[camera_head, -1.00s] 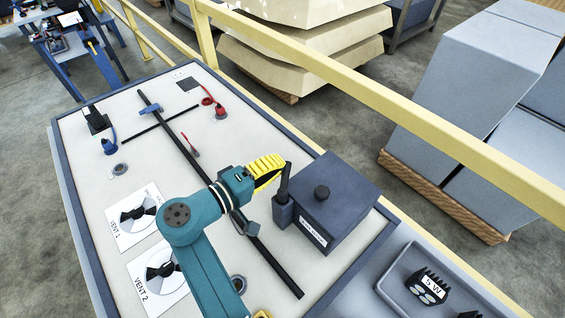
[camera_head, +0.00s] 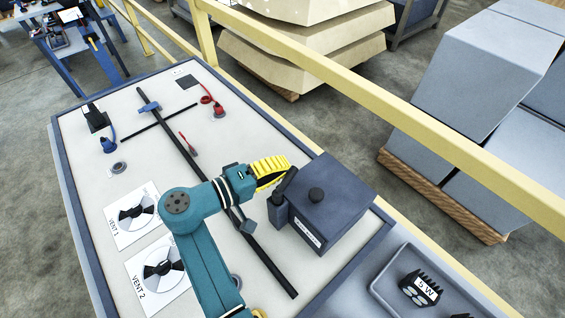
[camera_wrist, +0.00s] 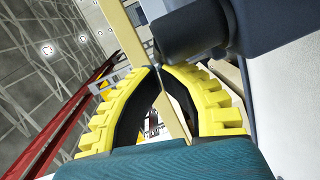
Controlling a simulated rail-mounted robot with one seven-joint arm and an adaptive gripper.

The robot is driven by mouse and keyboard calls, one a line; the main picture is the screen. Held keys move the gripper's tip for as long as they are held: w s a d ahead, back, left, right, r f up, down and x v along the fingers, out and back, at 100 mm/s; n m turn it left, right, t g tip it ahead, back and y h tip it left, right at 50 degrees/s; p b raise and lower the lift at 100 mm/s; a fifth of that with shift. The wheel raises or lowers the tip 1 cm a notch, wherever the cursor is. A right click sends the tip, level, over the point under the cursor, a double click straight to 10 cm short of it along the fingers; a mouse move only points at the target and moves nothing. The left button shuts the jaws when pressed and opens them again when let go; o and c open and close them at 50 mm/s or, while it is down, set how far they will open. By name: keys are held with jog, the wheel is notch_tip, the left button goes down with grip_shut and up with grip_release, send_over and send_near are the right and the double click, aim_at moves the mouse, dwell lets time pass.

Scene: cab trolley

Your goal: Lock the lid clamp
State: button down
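The lid clamp (camera_head: 284,187) is a dark lever on a block at the box's left side, tilted toward the lid. My gripper (camera_head: 285,168) has yellow ribbed fingers beside the lever's upper end. In the wrist view, the fingertips (camera_wrist: 158,68) meet with nothing visible between them. The dark lever (camera_wrist: 190,32) is just beyond the right finger; I cannot tell whether they touch.
The light panel (camera_head: 150,100) holds a long dark bar (camera_head: 215,195), two vent dials, and red and blue connectors. A yellow rail (camera_head: 400,115) runs behind the box. A grey tray (camera_head: 395,290) with a finned part lies at the lower right.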

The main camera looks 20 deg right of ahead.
jog(key=shift+s+d+p, duration=0.35)
jog(key=shift+d+p, duration=0.1)
jog(key=shift+p, duration=0.05)
dwell(1.5)
jog(key=shift+w, duration=0.1)
jog(key=w+a+r+b, duration=0.2)
jog(key=w+a, duration=0.4)
jog(key=a, duration=0.5)
jog(key=shift+w+r, duration=0.15)
jog(key=shift+w, duration=0.15)
